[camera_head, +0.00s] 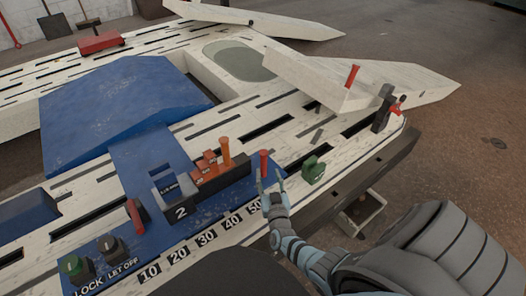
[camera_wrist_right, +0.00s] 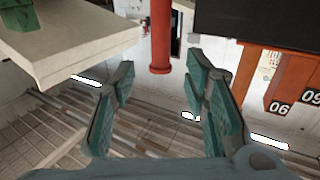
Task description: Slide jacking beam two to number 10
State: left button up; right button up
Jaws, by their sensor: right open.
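The slotted pale bench carries a blue plate with a grey block marked 2 (camera_head: 180,211) standing on it. Number plates run along the front edge, with 10 (camera_head: 149,274) at the left end and 50 (camera_head: 254,208) at the right. A red peg (camera_head: 264,163) stands behind the 50 plate. My right gripper (camera_head: 272,192) is open and empty just in front of this peg. In the right wrist view a red post (camera_wrist_right: 160,38) stands beyond the gap between my open fingers (camera_wrist_right: 160,100), not between them. My left gripper is not in view.
Orange tags (camera_head: 208,162) and an orange post (camera_head: 226,152) stand left of the peg; a green clamp (camera_head: 313,170) stands to its right. Green and black knobs (camera_head: 107,245) sit at the front left. A pale beam (camera_head: 310,82) lies behind.

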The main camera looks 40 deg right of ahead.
aim_at(264, 161)
jog(key=b+x, duration=0.1)
jog(key=x, duration=0.2)
jog(key=b+x, duration=0.1)
jog(key=x, duration=0.1)
jog(key=shift+w+d+f+b, duration=0.1)
jog(key=shift+w+f+b, duration=0.1)
jog(key=shift+f+b, duration=0.2)
jog(key=b+x, duration=0.1)
jog(key=x, duration=0.2)
jog(key=shift+r, duration=0.2)
jog(key=shift+w+d+r, duration=0.1)
jog(key=shift+w, duration=0.15)
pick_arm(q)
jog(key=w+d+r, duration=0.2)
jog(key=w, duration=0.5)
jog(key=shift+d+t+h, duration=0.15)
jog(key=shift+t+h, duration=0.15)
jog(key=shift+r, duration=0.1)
pick_arm(e)
grip_shut()
